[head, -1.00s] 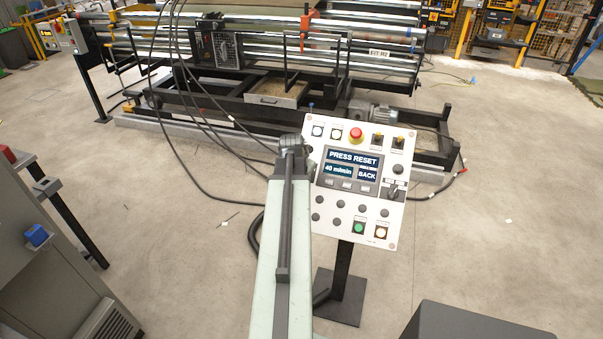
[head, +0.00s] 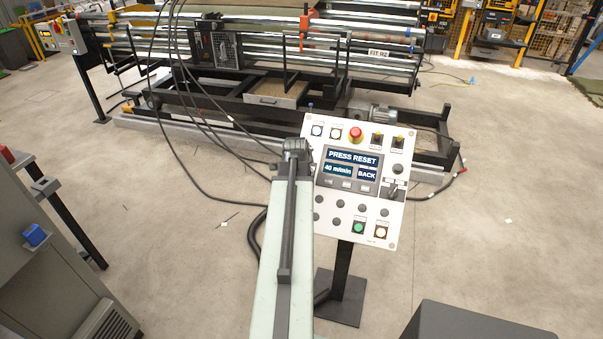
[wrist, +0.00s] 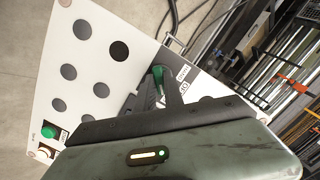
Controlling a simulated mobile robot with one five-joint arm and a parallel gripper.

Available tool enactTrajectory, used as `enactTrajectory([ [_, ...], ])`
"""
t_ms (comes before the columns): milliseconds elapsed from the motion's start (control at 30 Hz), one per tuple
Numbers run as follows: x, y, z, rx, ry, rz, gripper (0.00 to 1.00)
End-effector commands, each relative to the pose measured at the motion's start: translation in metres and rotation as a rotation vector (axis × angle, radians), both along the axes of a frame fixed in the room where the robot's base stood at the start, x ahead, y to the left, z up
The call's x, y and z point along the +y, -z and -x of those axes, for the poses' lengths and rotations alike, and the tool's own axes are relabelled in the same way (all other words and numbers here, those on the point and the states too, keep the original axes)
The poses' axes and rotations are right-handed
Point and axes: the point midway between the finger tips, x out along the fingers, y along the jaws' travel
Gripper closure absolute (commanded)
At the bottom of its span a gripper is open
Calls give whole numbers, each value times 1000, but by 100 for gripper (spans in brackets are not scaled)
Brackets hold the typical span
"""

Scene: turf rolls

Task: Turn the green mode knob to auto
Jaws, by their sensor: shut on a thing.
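The green mode knob (wrist: 158,74) shows in the wrist view beside a dark label plate on the white control panel (wrist: 88,14). My gripper (wrist: 161,84) is shut on the knob, its dark fingers on either side of it and partly covering it. The knob's pointing direction and most of the label lettering cannot be read. In the head view my arm reaches to the left edge of the panel (head: 345,226) and hides the knob and the fingertips. The panel display (head: 352,165) reads PRESS RESET, 40 m/min and BACK.
A red emergency button (head: 356,135), a black rotary switch (head: 393,192), a green button (head: 358,228) and several grey buttons are on the panel. A roller machine (head: 270,95) stands behind, with cables hanging left. A grey cabinet (head: 45,275) is at left.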

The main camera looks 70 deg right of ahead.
Motion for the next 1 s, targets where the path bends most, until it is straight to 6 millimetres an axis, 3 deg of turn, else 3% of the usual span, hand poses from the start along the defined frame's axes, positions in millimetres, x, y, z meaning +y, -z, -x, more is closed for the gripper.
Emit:
enactTrajectory([
  [300,1,1,1,-1,4,-5,100],
  [333,1,1,1,-1,4,-5,85],
  [400,1,1,1,-1,4,-5,65],
  [767,1,-1,0,-1,2,-2,65],
  [1000,14,-22,0,0,-3,-1,65],
])
